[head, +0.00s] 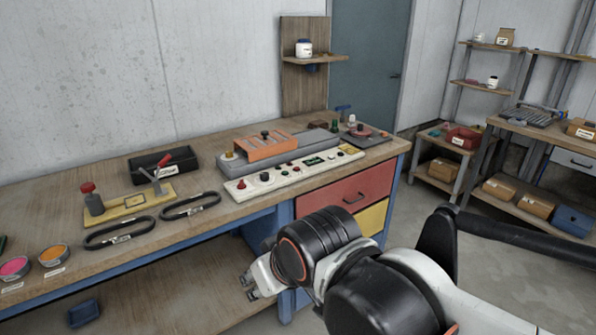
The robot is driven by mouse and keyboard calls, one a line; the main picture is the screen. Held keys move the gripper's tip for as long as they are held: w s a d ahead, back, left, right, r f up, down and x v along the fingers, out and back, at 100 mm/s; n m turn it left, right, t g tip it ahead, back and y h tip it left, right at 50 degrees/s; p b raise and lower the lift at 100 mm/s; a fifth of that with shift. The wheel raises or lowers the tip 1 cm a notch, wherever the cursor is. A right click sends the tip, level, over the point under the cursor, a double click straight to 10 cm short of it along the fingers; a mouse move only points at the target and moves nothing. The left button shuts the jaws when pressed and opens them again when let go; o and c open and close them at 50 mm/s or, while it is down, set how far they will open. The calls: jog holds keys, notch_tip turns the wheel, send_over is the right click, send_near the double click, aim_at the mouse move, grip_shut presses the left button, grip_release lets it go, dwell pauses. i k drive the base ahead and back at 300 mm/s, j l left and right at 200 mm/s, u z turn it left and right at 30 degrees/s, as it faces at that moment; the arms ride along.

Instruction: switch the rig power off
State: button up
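A long cream control panel (292,174) lies along the front of the workbench, in front of a grey rig (285,150) with an orange bracket (266,146). My gripper (247,287) is low in front of the bench, below and apart from the panel. Its two fingertips look spread, with nothing between them.
On the bench (130,250) left of the panel are two black oval straps (120,233), a yellow base with a lever (128,203), a black tray (163,166) and pink and orange tins (54,255). Red and yellow drawers (345,195) sit below. Shelves (525,130) stand at right.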

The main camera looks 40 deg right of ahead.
aim_at(241, 185)
jog(key=i+l, duration=0.9)
